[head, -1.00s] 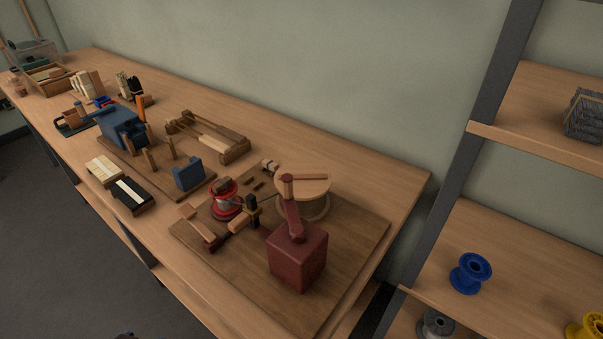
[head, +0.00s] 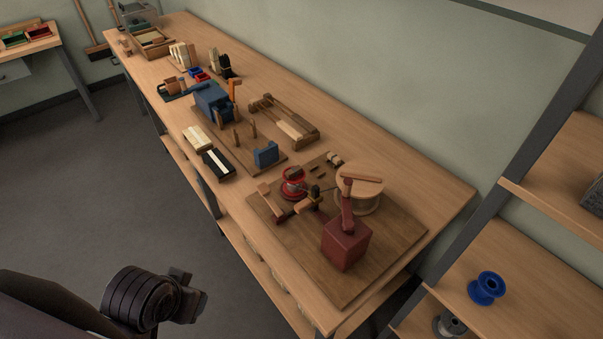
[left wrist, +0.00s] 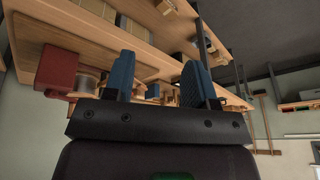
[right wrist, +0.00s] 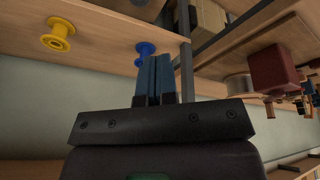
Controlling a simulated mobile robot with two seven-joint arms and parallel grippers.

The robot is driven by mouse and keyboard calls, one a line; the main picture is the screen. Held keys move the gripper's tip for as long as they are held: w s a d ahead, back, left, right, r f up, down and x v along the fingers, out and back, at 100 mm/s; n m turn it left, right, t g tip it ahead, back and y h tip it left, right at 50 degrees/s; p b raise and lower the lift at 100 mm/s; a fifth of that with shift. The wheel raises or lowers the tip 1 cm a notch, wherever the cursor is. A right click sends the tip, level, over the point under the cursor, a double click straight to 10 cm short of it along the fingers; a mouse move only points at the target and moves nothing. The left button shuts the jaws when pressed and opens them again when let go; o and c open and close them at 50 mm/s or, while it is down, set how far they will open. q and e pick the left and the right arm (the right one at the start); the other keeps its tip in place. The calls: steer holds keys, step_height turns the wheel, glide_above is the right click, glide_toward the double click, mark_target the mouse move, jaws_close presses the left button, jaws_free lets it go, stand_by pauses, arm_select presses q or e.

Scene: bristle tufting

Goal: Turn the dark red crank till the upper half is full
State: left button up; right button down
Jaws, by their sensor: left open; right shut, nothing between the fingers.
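A dark red block (head: 346,243) with an upright dark red arm (head: 348,208) stands on a brown board (head: 300,262) at the bench's near right end. A pale round wooden drum (head: 360,200) is behind it. A bar with a wooden grip (head: 270,196) and a dark red end lies at the board's left, near a red spool (head: 294,187). I cannot tell which part turns. The block shows in the left wrist view (left wrist: 57,68) and right wrist view (right wrist: 272,70). My left gripper (left wrist: 160,75) is open and empty. My right gripper (right wrist: 155,75) is shut and empty. Both are away from the block.
A blue machine (head: 212,103), a wooden frame (head: 285,120) and brush blocks (head: 215,163) stand farther along the bench. A shelf with a blue spool (head: 487,288) is at the right. The grey floor (head: 110,190) left of the bench is open.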

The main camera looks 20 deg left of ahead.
steer(key=w+a+f+y, duration=0.1)
steer(key=w+a, duration=0.2)
steer(key=w, duration=0.4)
steer(key=n+y, duration=0.1)
steer(key=y, duration=0.5)
glide_toward(348, 204)
steer(key=d+r, duration=0.4)
steer(key=d, duration=0.2)
arm_select(q)
steer(key=w+f+t, duration=0.6)
steer(key=f+t, duration=0.1)
steer(key=f, duration=0.4)
steer(key=shift+f+m+t+h+p, duration=0.25)
steer(key=shift+m+t+h+p, duration=0.05)
steer(key=shift+p, duration=0.05)
arm_select(e)
steer(key=w+a+f, duration=0.5)
steer(key=a+f, duration=0.2)
steer(key=a, duration=0.1)
steer(key=shift+a+f+t, duration=0.25)
steer(key=shift+a+t, duration=0.05)
steer(key=shift+t, duration=0.1)
arm_select(q)
steer(key=shift+f, duration=0.15)
arm_select(e)
steer(key=shift+w, duration=0.1)
